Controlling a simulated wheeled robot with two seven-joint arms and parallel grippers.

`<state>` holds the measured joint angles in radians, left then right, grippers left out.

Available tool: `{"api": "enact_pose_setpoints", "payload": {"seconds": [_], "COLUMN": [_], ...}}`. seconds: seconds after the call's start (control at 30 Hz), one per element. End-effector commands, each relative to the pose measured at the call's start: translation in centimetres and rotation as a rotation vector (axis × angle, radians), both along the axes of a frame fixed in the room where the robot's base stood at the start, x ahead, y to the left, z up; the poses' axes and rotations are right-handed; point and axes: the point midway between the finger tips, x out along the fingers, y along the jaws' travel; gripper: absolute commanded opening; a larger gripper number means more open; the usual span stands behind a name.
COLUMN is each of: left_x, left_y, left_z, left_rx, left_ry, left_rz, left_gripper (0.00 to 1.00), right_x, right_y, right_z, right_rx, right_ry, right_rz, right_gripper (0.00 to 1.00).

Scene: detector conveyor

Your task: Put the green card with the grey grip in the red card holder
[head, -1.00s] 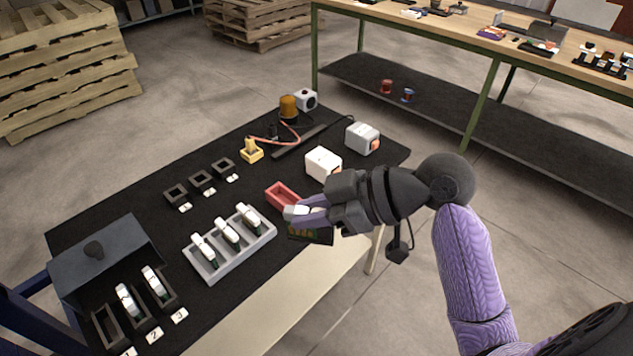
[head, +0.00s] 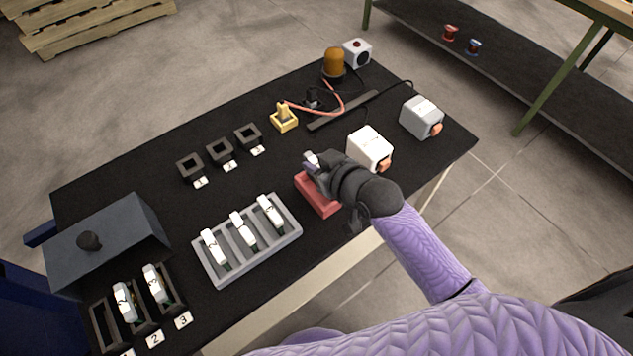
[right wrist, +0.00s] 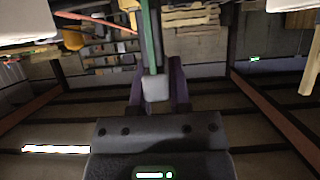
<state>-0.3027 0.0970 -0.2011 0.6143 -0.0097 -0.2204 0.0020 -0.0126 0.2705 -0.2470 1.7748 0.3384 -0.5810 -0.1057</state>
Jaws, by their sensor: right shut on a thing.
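My right gripper (head: 311,163) is shut on the grey grip of the green card, over the far end of the red card holder (head: 318,204). In the right wrist view the grey grip (right wrist: 155,88) sits between my purple fingers, and the green card (right wrist: 152,35) shows edge-on as a thin strip beyond it. In the head view my gripper hides the card and part of the holder. I cannot tell whether the card's edge is inside the holder or above it. My left gripper is not in view.
A grey rack (head: 214,276) with three white-gripped cards stands left of the holder. A white box (head: 369,147) is close on the right, a grey one (head: 421,117) beyond. Black sockets (head: 220,152), a yellow piece (head: 284,119) and an orange beacon (head: 333,64) stand farther back.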

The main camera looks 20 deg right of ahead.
Motion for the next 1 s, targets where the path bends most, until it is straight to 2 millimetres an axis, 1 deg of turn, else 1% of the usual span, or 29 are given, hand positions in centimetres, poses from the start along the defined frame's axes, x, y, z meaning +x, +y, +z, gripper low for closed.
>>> {"api": "enact_pose_setpoints", "payload": {"seconds": [0.03,0.13,0.2,0.27,0.47,0.57,0.6,0.67,0.7,0.73,0.77,1.0], "left_x": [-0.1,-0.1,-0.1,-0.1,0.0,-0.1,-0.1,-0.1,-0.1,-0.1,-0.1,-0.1], "left_y": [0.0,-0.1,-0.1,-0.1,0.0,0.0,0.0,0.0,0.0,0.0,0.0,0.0], "left_z": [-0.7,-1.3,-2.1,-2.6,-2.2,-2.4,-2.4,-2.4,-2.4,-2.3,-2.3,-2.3], "left_rx": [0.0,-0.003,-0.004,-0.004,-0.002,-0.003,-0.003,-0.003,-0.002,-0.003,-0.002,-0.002], "left_ry": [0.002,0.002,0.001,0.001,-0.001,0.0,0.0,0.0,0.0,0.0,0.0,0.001], "left_rz": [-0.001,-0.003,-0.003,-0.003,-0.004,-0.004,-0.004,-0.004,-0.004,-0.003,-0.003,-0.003], "left_gripper": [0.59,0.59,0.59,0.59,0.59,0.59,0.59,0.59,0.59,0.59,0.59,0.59], "right_x": [0.0,0.0,0.0,0.0,0.0,0.0,0.0,0.0,0.0,0.0,0.0,0.0], "right_y": [0.0,0.0,0.0,0.0,-0.1,-0.1,-0.1,-0.1,-0.1,-0.1,-0.1,-0.1], "right_z": [-1.1,-2.5,-4.0,-4.9,-4.6,-4.9,-4.9,-4.8,-4.8,-4.8,-4.8,-4.8], "right_rx": [0.0,0.0,0.0,0.001,0.0,0.0,0.0,0.0,0.0,0.0,0.0,0.0], "right_ry": [0.002,0.002,0.003,0.002,-0.001,0.0,0.0,-0.001,-0.001,-0.001,-0.001,-0.001], "right_rz": [0.0,0.0,0.0,-0.001,0.0,0.0,0.0,0.0,0.0,0.0,0.0,0.0], "right_gripper": [0.0,0.0,0.0,0.0,0.0,0.0,0.27,0.4,0.48,0.55,0.58,0.58]}}
